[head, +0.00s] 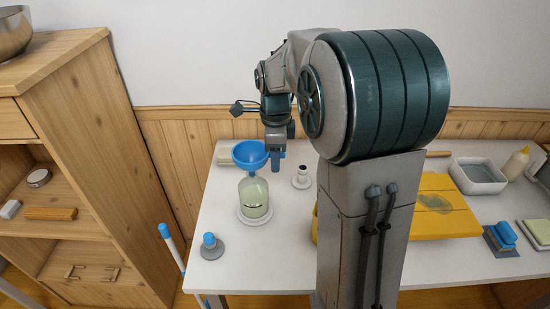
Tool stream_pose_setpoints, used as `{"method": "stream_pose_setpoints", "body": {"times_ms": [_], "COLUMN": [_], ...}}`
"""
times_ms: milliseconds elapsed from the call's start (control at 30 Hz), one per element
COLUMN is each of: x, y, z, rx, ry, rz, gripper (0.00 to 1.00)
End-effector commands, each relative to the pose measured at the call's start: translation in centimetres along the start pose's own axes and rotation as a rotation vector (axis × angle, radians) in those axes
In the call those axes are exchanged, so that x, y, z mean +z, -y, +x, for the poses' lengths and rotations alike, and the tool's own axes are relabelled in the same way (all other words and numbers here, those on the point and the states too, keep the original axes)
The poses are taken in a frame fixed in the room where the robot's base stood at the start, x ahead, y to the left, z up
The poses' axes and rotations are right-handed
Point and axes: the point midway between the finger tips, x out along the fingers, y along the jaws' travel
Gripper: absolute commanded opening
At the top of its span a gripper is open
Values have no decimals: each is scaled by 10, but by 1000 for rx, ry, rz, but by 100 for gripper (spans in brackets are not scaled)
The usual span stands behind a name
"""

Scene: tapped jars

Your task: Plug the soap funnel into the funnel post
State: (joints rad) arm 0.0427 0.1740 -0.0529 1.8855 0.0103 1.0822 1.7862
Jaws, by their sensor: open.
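The blue soap funnel (249,152) sits upright in the mouth of a clear jar (253,196) of pale green soap. The jar stands on a round white base near the left side of the table. My gripper (275,161) is open, pointing down just right of and behind the funnel's rim; whether it touches the rim cannot be told. A short post with a dark top on a round white base (301,182) stands to the right of the jar; it looks like the funnel post and is bare.
A blue cap-like piece (209,240) sits on a grey round base at the front left of the white table (265,265). My arm hides the table's middle. A wooden shelf stands left.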

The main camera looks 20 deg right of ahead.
Motion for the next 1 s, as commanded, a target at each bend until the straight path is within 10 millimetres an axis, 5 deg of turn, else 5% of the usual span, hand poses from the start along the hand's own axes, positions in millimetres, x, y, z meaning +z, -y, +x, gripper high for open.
{"method": "stream_pose_setpoints", "body": {"times_ms": [433, 600, 667, 700, 767, 1000], "x": [0, 0, 0, 0, 0, 0], "y": [0, 0, 0, 0, 0, 0], "z": [12, 12, 12, 12, 12, 11], "rx": [0, 0, 0, 0, 0, -1], "ry": [0, 0, 0, 0, 0, 0], "rz": [-1, -1, -1, -1, -1, -1], "gripper": [42, 0, 0, 10, 0, 0]}}
